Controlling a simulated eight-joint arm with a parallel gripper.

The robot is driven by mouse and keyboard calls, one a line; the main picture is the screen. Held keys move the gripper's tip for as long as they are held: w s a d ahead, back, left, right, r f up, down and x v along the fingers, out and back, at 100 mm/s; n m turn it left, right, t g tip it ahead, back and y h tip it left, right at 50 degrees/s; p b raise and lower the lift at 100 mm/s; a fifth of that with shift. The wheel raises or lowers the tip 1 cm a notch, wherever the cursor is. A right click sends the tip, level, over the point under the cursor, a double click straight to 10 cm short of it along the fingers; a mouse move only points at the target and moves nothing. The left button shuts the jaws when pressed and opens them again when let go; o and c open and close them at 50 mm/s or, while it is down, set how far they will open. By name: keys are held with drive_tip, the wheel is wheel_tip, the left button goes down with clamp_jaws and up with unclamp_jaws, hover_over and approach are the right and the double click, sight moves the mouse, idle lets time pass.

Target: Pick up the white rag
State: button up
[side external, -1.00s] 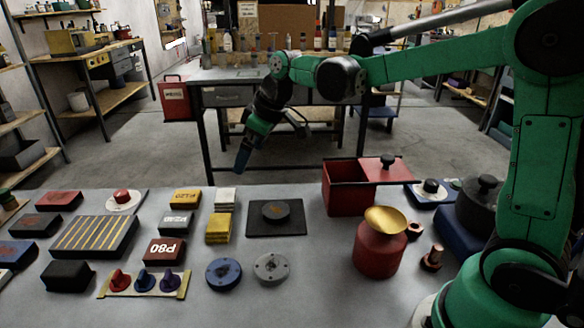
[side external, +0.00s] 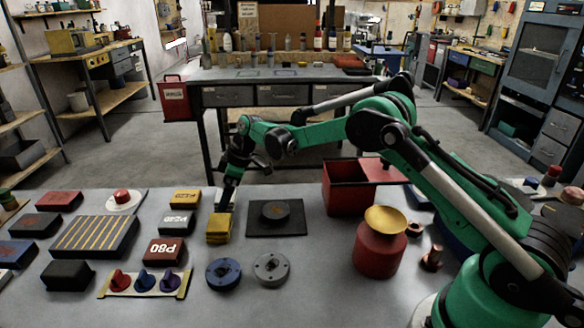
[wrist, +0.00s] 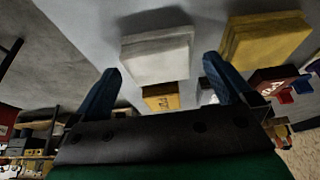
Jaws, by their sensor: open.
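The white rag (wrist: 157,54) is a folded, layered square pad lying on the grey table. In the wrist view it shows between and just beyond my fingertips. My gripper (wrist: 161,68) is open, with one blue finger towards each side of the rag and nothing held. In the side view my gripper (side external: 225,202) points down over the rag's place and hides most of it. I cannot tell how high the fingertips are above the table.
A yellow folded rag (side external: 219,229) lies close in front, also seen in the wrist view (wrist: 264,38). A grey-white box (side external: 177,222) and a yellow box (side external: 185,198) stand to the left. A dark square plate (side external: 276,220) lies to the right. The red bin (side external: 347,190) stands farther right.

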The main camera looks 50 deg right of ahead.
drive_tip(key=shift+a+f, duration=0.1)
drive_tip(key=shift+f, duration=0.2)
drive_tip(key=c, duration=1.1)
drive_tip(key=shift+r, duration=0.1)
